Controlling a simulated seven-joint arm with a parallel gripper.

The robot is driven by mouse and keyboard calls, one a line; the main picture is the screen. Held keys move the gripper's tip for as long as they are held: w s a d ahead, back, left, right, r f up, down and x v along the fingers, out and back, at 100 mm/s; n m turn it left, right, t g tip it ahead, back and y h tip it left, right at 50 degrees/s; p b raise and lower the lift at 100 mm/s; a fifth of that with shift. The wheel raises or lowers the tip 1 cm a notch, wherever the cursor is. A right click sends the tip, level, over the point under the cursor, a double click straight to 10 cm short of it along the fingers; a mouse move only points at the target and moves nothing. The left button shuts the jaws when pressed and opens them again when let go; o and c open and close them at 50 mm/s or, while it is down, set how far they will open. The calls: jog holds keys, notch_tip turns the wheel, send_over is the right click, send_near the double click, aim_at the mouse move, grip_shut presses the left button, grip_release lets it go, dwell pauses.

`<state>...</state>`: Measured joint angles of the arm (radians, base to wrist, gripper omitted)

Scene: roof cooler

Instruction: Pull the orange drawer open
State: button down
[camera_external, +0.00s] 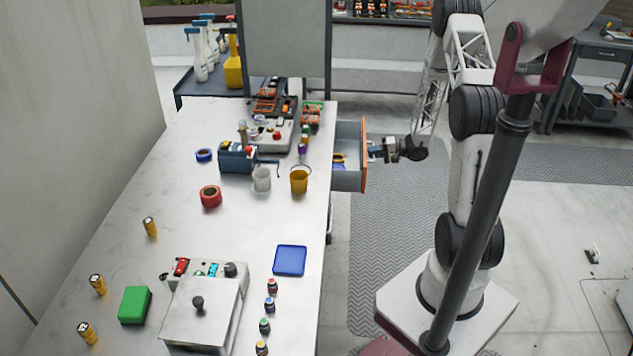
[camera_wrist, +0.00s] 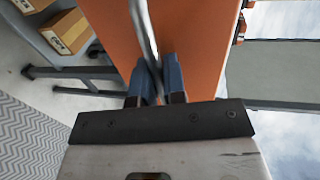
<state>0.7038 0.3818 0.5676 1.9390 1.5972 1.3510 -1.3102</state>
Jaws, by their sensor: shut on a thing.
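The orange drawer front (camera_external: 364,155) stands out from the right side of the white table, with the grey drawer box (camera_external: 348,140) showing behind it. The drawer is partly open, and something yellow lies inside. My gripper (camera_external: 374,151) is at the outer face of the drawer front. In the wrist view the orange front (camera_wrist: 195,45) fills the middle, and a grey metal bar handle (camera_wrist: 145,35) runs down between my two blue fingers (camera_wrist: 155,82). My gripper is shut on this handle. The handle's lower end is hidden by the gripper.
Open floor (camera_external: 385,230) with a patterned mat lies right of the drawer.

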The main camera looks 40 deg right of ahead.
jog(key=f+v, duration=0.2)
jog(key=v, duration=1.1)
jog(key=shift+s+d+f, duration=0.3)
jog(key=shift+f, duration=0.1)
jog(key=c, duration=1.2)
grip_release()
jog(key=shift+s+d, duration=0.1)
jog(key=shift+v, duration=3.8)
